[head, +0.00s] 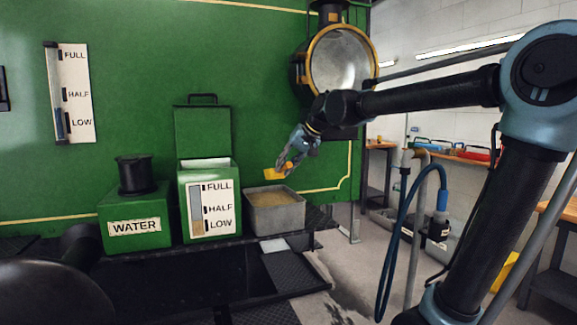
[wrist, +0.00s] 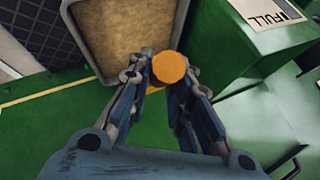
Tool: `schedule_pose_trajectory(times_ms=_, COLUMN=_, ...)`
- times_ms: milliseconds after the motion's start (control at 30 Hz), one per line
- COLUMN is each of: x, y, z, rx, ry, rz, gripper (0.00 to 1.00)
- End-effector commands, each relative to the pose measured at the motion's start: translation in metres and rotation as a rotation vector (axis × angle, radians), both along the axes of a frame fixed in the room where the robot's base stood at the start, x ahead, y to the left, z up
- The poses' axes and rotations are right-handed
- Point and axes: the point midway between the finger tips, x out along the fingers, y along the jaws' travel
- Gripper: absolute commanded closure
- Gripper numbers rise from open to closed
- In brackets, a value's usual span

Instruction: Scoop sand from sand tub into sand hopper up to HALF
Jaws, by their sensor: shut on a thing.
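My gripper (head: 289,163) is shut on the orange handle of a yellow scoop (head: 274,174), held above the grey sand tub (head: 275,220). In the wrist view the round orange handle end (wrist: 168,67) sits between the fingertips; the scoop's bowl is mostly hidden, so I cannot tell whether it holds sand. Tan sand (head: 272,199) lies in the tub. The green sand hopper (head: 231,200) stands left of the tub with its lid (head: 203,133) raised. Its gauge (head: 196,208) shows tan at the bottom, around LOW and below HALF.
A green WATER box (head: 135,225) with a black filler stands left of the hopper. A round lamp (head: 340,65) hangs on the green wall above the tub. A FULL/HALF/LOW gauge plate (head: 73,92) is on the wall at left. A blue hose (head: 392,245) stands at right.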

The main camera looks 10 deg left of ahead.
Motion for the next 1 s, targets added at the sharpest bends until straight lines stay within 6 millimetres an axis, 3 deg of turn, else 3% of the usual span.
schedule_pose_trajectory(times_ms=667, x=0.026, y=0.021, z=-0.027, rx=-0.196, ry=0.247, rz=0.000, gripper=1.00)
schedule_pose_trajectory(times_ms=1000, x=0.032, y=0.027, z=-0.055, rx=-0.213, ry=0.267, rz=0.001, gripper=1.00)
